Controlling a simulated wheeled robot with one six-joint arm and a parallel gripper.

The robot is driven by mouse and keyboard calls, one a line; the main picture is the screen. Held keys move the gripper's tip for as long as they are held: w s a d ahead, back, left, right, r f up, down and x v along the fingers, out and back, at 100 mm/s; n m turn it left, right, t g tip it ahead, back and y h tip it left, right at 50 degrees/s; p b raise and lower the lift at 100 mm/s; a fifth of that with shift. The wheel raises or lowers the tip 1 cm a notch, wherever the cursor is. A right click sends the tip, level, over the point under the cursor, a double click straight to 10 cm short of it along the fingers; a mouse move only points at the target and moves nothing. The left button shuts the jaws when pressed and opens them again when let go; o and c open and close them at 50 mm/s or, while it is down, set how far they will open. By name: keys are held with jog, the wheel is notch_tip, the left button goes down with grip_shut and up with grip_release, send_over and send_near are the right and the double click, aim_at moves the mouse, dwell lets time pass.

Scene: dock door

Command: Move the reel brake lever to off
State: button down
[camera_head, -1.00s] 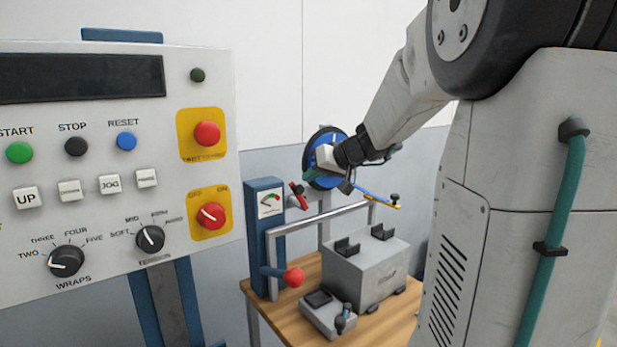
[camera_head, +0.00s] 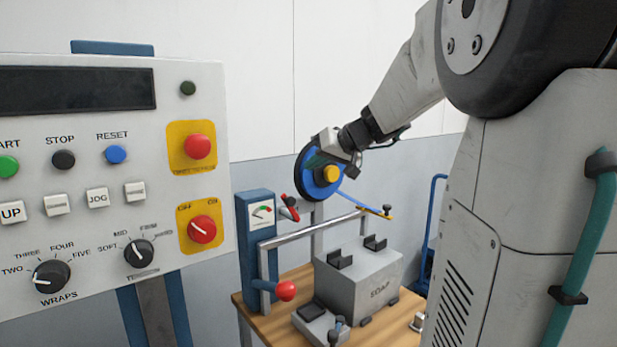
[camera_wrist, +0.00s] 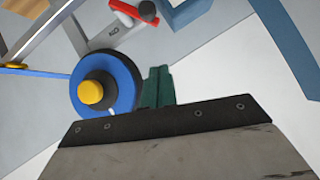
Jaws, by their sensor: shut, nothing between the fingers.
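A small red-handled lever (camera_head: 289,207) sits just left of and below the blue reel (camera_head: 310,183) with its yellow hub (camera_head: 331,174). In the wrist view the red handle (camera_wrist: 134,13) is at the top, partly cut off, beside a grey post. My gripper (camera_head: 314,160) is at the upper part of the reel, its green fingers partly hidden against it. In the wrist view my gripper (camera_wrist: 158,86) is shut and empty, right of the reel (camera_wrist: 125,75) and apart from the red handle. Whether the fingers touch the reel is unclear.
A blue gauge post (camera_head: 256,220) stands left of the reel, with a red-knobbed lever (camera_head: 286,291) low on it. A control panel (camera_head: 100,230) fills the left.

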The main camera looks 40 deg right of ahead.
jog(key=a+v, duration=0.1)
jog(key=v, duration=0.6)
jog(key=shift+s+d+r, duration=0.3)
jog(key=shift+r, duration=0.05)
jog(key=s+a+f+n+g+h, duration=0.1)
jog(key=s+a+f+g, duration=0.4)
jog(key=s+a+f, duration=0.5)
jog(key=s+a+f+n+g+h, duration=0.1)
jog(key=s+a+f+g, duration=0.4)
jog(key=s+a+f, duration=0.5)
jog(key=s+a, duration=0.1)
jog(key=a, duration=0.4)
jog(key=shift+a+f+n, duration=0.2)
jog(key=shift+f+n, duration=0.1)
jog(key=shift+n, duration=0.1)
